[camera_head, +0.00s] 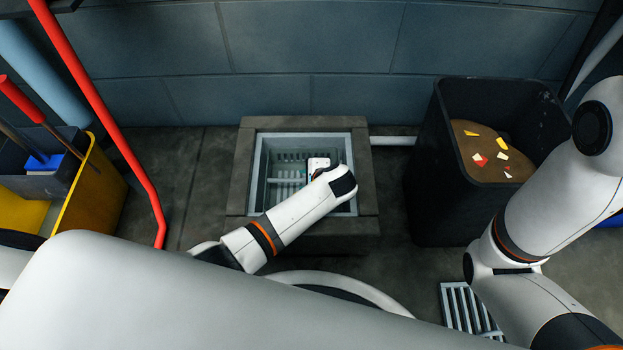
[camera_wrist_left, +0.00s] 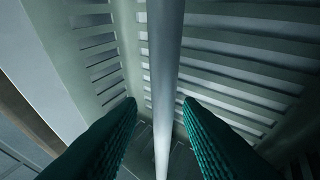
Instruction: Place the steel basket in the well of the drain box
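The drain box (camera_head: 240,165) is a dark stone-like block on the floor against the back wall, with a square well. The grey steel basket (camera_head: 262,155) with slotted walls sits inside this well, its rim appearing near the box's top. In the left wrist view the basket's slotted walls (camera_wrist_left: 230,60) surround my fingers. A round steel bar (camera_wrist_left: 166,50), seemingly its handle, runs between my teal fingers. My left gripper (camera_wrist_left: 160,105) is open around the bar, with gaps on both sides. In the head view my wrist hides the fingertips and part of the basket. My right gripper is out of view.
A black bin (camera_head: 425,170) with brown contents and scraps stands right of the box. A slatted grate (camera_head: 462,308) lies on the floor at lower right. A yellow container (camera_head: 90,190) and a red pole (camera_head: 110,130) are at left. A white pipe (camera_head: 393,141) joins the box's right side.

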